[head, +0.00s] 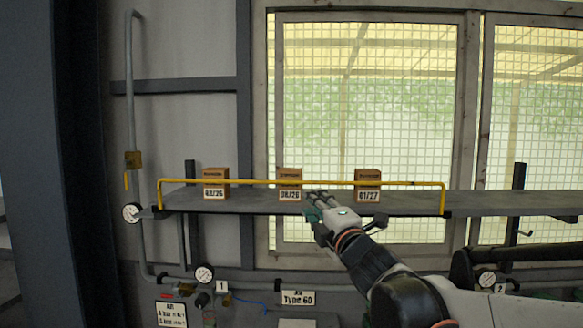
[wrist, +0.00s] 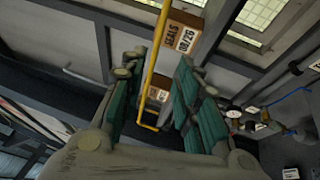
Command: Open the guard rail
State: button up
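The yellow guard rail (head: 328,183) runs along the front of the grey shelf (head: 335,205), level, with a bent-down end at each side. Three boxes stand behind it: a left box (head: 215,183), a middle box (head: 290,184) and a right box (head: 368,185). My gripper (head: 316,198) is at the shelf's front, just below the rail and right of the middle box. In the wrist view my gripper (wrist: 158,70) is open, and the rail (wrist: 150,75) shows in the gap between its green-padded fingers. I cannot tell whether it lies between them in depth.
A horizontal pipe (head: 370,288) with a gauge (head: 204,273) and a sign (head: 298,298) runs below. A meshed window (head: 370,100) is behind. The space above the rail is clear.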

aim_at(295, 183)
jog(key=p+x, duration=0.2)
jog(key=x, duration=1.2)
jog(key=shift+s+r, duration=0.1)
jog(key=shift+r, duration=0.05)
jog(key=shift+c, duration=0.2)
grip_shut()
